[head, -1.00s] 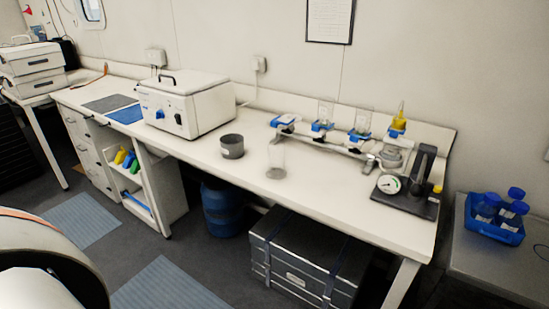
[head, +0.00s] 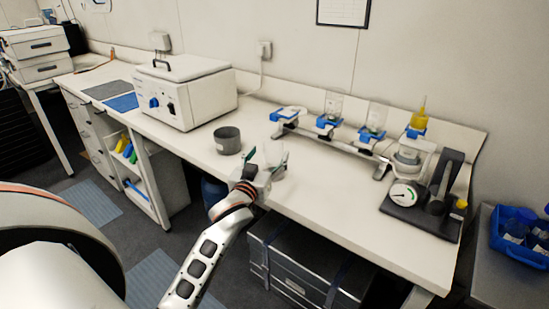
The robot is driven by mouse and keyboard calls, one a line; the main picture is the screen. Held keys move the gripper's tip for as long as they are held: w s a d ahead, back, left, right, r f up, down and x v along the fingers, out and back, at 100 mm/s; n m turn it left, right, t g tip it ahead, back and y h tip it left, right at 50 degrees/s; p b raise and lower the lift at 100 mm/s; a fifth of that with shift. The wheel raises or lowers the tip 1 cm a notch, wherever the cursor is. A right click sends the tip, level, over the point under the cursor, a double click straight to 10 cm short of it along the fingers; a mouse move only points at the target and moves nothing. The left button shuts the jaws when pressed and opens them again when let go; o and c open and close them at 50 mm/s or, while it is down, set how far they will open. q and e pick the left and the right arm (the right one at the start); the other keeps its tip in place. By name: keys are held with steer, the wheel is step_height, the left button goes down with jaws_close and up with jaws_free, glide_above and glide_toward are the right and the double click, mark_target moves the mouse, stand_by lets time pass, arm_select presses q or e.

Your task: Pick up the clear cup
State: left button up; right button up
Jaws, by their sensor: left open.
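The clear cup (head: 272,152) stands near the front edge of the white bench, to the right of a grey cup. It is pale, see-through and partly hidden by my left gripper. My left gripper (head: 264,160) is open at the cup, with one dark green fingertip on each side of it in the head view. I cannot tell whether the fingers touch it. My right gripper is not in view.
The grey cup (head: 228,140) stands close on the left. A white lab box (head: 185,92) is behind it. A rack with blue clamps (head: 328,121) and a gauge stand (head: 404,193) are to the right. The bench front (head: 345,207) is clear.

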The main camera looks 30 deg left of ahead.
mark_target(273, 145)
arm_select(q)
steer(key=x, duration=0.5)
steer(key=shift+w+a, duration=0.2)
steer(key=shift+w, duration=0.15)
steer(key=c, duration=1.6)
steer(key=shift+r, duration=0.1)
